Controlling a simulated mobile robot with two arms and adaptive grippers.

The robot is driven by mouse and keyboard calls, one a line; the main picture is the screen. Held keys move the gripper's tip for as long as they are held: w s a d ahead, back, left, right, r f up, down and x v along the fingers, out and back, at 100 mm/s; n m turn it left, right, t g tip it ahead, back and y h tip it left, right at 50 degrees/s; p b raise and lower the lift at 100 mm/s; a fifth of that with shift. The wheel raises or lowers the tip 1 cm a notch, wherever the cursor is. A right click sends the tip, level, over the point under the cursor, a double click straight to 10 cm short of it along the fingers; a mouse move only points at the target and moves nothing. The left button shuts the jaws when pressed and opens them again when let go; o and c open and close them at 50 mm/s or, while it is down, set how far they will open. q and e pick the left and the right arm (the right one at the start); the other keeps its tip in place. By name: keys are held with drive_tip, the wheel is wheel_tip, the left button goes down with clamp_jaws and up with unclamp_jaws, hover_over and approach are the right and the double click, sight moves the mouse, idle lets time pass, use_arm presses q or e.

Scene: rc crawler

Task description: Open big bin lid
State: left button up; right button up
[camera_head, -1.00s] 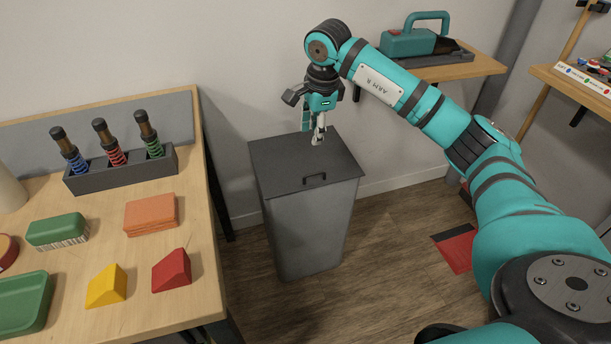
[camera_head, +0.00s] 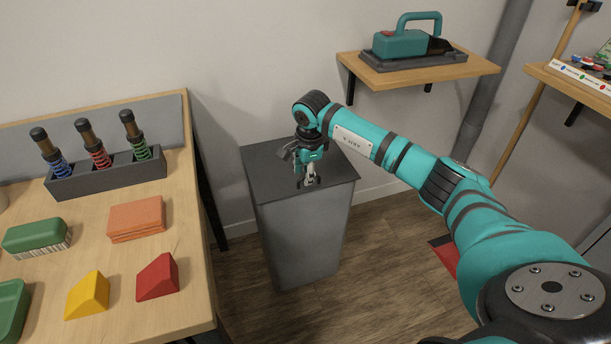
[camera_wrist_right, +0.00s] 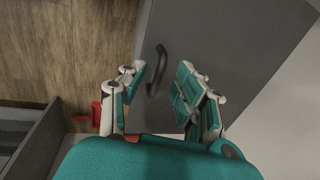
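The big grey bin (camera_head: 302,245) stands on the floor right of the workbench. Its dark flat lid (camera_head: 268,180) lies closed on top. My right gripper (camera_head: 308,183) points down over the lid's front part and hides the handle in the head view. In the right wrist view, the dark curved lid handle (camera_wrist_right: 157,72) shows between the two spread fingers of my right gripper (camera_wrist_right: 162,78). The gripper is open, with gaps visible beside the handle. My left gripper is not in view.
A wooden workbench (camera_head: 195,260) with colored blocks and a dark rack (camera_head: 110,175) of shock absorbers stands at left. A wall shelf (camera_head: 420,72) holding a teal tool case (camera_head: 402,43) is behind my right arm. A red floor marking (camera_head: 445,258) lies at right.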

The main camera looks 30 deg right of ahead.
drive_tip(key=shift+f, duration=0.35)
drive_tip(key=shift+c, duration=0.4)
clamp_jaws()
